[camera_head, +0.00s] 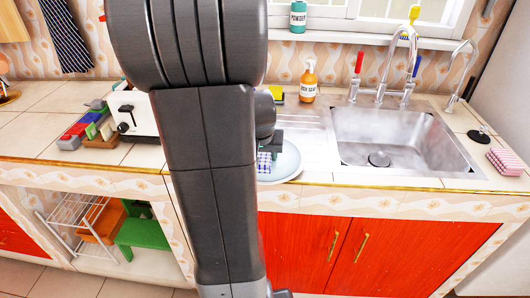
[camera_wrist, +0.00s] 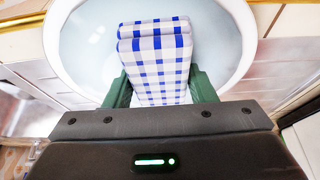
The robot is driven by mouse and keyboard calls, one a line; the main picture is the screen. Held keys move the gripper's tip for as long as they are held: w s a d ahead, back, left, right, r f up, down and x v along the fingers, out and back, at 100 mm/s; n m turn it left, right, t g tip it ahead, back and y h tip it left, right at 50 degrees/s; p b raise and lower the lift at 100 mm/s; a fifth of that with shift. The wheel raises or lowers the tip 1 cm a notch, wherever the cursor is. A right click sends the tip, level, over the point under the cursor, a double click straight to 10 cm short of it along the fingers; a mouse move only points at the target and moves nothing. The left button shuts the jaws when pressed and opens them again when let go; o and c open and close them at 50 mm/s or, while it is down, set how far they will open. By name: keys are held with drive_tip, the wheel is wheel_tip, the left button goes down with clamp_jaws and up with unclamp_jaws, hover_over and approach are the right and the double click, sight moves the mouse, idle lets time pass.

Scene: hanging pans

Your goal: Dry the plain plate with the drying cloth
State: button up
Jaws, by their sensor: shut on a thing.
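My gripper (camera_wrist: 160,92) is shut on the drying cloth (camera_wrist: 157,65), a folded blue-and-white checked cloth held between its two green fingers. The cloth is over the plain plate (camera_wrist: 90,45), a pale blue-white round plate; I cannot tell for certain whether they touch. In the head view the plate (camera_head: 289,161) lies on the counter left of the sink, at the drainboard's front edge. A small part of the cloth (camera_head: 264,162) shows above the plate there. My arm hides the plate's left side.
The steel sink (camera_head: 395,125) with taps is at the right. An orange soap bottle (camera_head: 309,82) stands behind the plate. A white toaster (camera_head: 133,114) and colored boxes (camera_head: 90,126) are on the left counter. A folded pink checked cloth (camera_head: 507,161) lies right of the sink.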

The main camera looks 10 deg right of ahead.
drive_tip(key=shift+w+d+p, duration=0.2)
drive_tip(key=shift+w+d, duration=0.6)
drive_tip(key=shift+w, duration=0.2)
drive_tip(key=shift+w+d+p, duration=0.15)
drive_tip(key=shift+w+d, duration=0.6)
drive_tip(key=shift+w, duration=0.2)
idle(0.3)
drive_tip(key=shift+r, duration=0.1)
drive_tip(key=shift+r+p, duration=2.25)
drive_tip(key=shift+r, duration=0.65)
drive_tip(key=shift+r+p, duration=1.15)
drive_tip(key=shift+r, duration=0.45)
drive_tip(key=shift+f, duration=0.1)
drive_tip(key=shift+f, duration=0.1)
wheel_tip(320, 180, down, 8)
drive_tip(key=b, duration=0.6)
drive_tip(key=shift+r, duration=0.25)
drive_tip(key=shift+f+b, duration=0.7)
drive_tip(key=shift+b, duration=0.1)
